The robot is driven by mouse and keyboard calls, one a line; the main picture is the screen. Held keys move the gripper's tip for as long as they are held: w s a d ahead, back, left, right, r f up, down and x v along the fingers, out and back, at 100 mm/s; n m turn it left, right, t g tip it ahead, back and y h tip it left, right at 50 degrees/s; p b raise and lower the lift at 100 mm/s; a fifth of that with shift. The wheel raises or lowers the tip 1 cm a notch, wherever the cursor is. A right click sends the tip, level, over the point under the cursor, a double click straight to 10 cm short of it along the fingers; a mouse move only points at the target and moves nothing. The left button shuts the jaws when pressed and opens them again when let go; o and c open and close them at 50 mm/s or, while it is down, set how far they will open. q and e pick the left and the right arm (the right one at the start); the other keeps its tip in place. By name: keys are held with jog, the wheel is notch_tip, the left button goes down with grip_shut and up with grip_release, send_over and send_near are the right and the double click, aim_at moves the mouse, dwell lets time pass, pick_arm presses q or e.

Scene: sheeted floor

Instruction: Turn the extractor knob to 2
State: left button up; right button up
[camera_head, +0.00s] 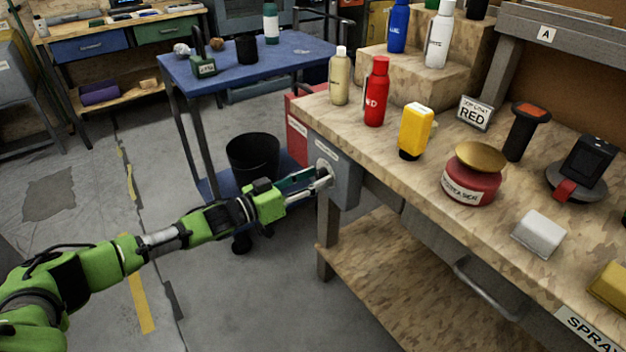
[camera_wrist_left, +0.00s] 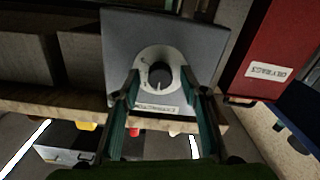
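The extractor knob (camera_wrist_left: 160,76) is a dark round knob on a pale round dial plate (camera_wrist_left: 153,56), fixed to a grey box (camera_wrist_left: 205,45) with a label strip beside the dial. In the head view the grey box (camera_head: 345,182) is on the end of the workbench, and my gripper mostly hides the knob. My left gripper (camera_head: 325,176) reaches the box face from the left. In the left wrist view its fingers (camera_wrist_left: 160,79) are apart, one on each side of the knob. I cannot tell whether they touch it. The number the knob points to is too small to read. My right gripper is not in view.
A red box (camera_head: 297,137) with a label stands just beyond the grey box. The workbench (camera_head: 385,160) carries bottles, a red jar (camera_head: 470,178) and other items. A blue table (camera_head: 290,55) and a black bin (camera_head: 252,155) are behind. Floor on the left is mostly clear.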

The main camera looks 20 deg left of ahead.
pick_arm(q)
jog(key=c, duration=1.1)
jog(key=shift+c, duration=0.2)
